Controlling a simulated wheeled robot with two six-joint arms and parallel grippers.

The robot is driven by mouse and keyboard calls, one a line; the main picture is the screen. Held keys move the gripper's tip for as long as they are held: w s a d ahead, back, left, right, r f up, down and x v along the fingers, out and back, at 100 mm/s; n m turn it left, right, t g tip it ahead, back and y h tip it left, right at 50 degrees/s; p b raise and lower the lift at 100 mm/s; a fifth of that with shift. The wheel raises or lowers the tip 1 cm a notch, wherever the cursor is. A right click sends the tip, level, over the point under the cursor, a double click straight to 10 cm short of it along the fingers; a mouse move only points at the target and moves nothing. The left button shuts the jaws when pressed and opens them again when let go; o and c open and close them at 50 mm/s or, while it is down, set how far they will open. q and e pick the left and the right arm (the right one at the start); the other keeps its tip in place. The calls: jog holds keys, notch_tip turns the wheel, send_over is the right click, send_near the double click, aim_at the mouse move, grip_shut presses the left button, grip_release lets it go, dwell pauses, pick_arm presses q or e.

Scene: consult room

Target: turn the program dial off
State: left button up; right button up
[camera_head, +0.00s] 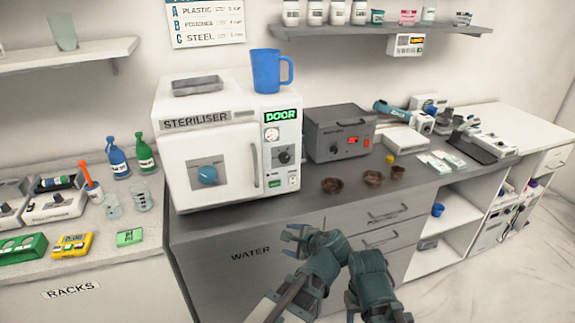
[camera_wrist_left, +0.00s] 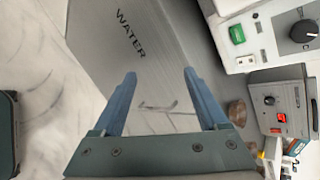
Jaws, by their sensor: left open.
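The program dial (camera_head: 284,157) is a round black knob on the right-hand panel of the white steriliser (camera_head: 208,160), below a round gauge. It also shows at the top right of the left wrist view (camera_wrist_left: 303,31). Which setting it points to is too small to read. My left gripper (camera_head: 289,239) is below and in front of the counter edge, clear of the dial. In the left wrist view its blue fingers (camera_wrist_left: 160,74) are spread apart with nothing between them. My right gripper's fingers do not show.
A blue mug (camera_head: 270,72) and a grey tray (camera_head: 197,85) are on top of the steriliser. Small brown bowls (camera_head: 332,185) sit on the counter in front.

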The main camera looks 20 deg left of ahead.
pick_arm(q)
jog(key=w+r+m+t+y, duration=0.2)
jog(key=w+r+m+t, duration=0.2)
jog(key=w+r+m, duration=0.15)
jog(key=m+t+b, duration=0.1)
jog(key=m+t, duration=0.3)
jog(key=m, duration=0.5)
send_near(285, 160)
jog(key=x, duration=0.8)
jog(key=shift+w, duration=0.2)
grip_shut()
